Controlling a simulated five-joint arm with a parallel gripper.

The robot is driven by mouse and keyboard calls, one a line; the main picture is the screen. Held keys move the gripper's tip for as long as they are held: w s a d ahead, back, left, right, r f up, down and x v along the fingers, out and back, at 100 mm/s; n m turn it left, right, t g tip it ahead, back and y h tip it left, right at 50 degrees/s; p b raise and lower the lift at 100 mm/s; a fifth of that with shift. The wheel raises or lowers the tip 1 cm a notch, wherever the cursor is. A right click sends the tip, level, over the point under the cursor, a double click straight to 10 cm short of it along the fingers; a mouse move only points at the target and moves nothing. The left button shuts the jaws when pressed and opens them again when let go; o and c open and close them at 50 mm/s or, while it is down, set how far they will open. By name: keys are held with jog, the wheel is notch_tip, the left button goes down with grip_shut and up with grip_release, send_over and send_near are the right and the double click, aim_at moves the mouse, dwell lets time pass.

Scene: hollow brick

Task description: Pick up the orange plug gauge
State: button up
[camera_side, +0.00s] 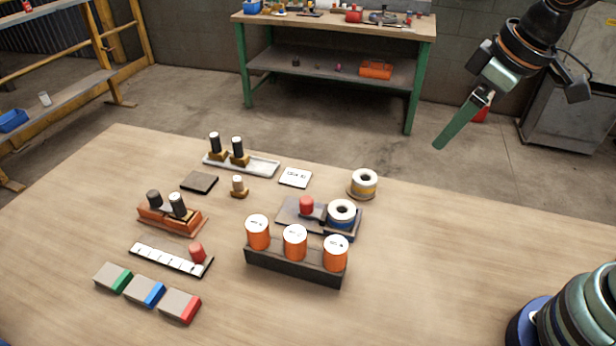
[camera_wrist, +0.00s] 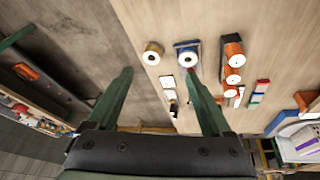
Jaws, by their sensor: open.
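Three orange cylinders with white tops stand in a row in a dark rack (camera_side: 290,266) near the front middle of the table: left (camera_side: 258,238), middle (camera_side: 294,247) and right (camera_side: 335,258). I cannot tell which of them, if any, is the plug gauge. The orange cylinders (camera_wrist: 232,40) also show in the wrist view, right of the right finger. My gripper (camera_side: 458,122) is open and empty, high above the table's back right. Both fingers (camera_wrist: 160,72) are spread in the wrist view.
A spool-like ring (camera_side: 364,182) stands behind a second ring (camera_side: 341,212) on the dark tray (camera_side: 290,214). Black-and-white pegs stand in holders (camera_side: 172,218) at left. Coloured blocks (camera_side: 145,291) lie front left. Green rounded shapes (camera_side: 580,310) fill the front right corner. The table's right side is mostly clear.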

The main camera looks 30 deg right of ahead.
jog(key=w+a+f+n+g, duration=0.2)
jog(key=a+f+n+g, duration=0.1)
jog(key=a+n, duration=0.55)
jog(key=n+g, duration=0.1)
jog(key=n, duration=0.6)
send_over(337, 244)
jog(key=shift+h, duration=0.3)
jog(key=f, duration=0.5)
jog(key=shift+w+d+f, duration=0.1)
jog(key=shift+d+f, duration=0.05)
jog(key=shift+d, duration=0.05)
notch_tip(337, 244, down, 6)
jog(key=shift+f, duration=0.15)
jog(key=shift+a+f, duration=0.15)
jog(key=shift+f, duration=1.15)
jog(key=shift+a+f, duration=0.1)
jog(key=shift+f, duration=1.2)
grip_shut()
jog(key=shift+r, duration=0.1)
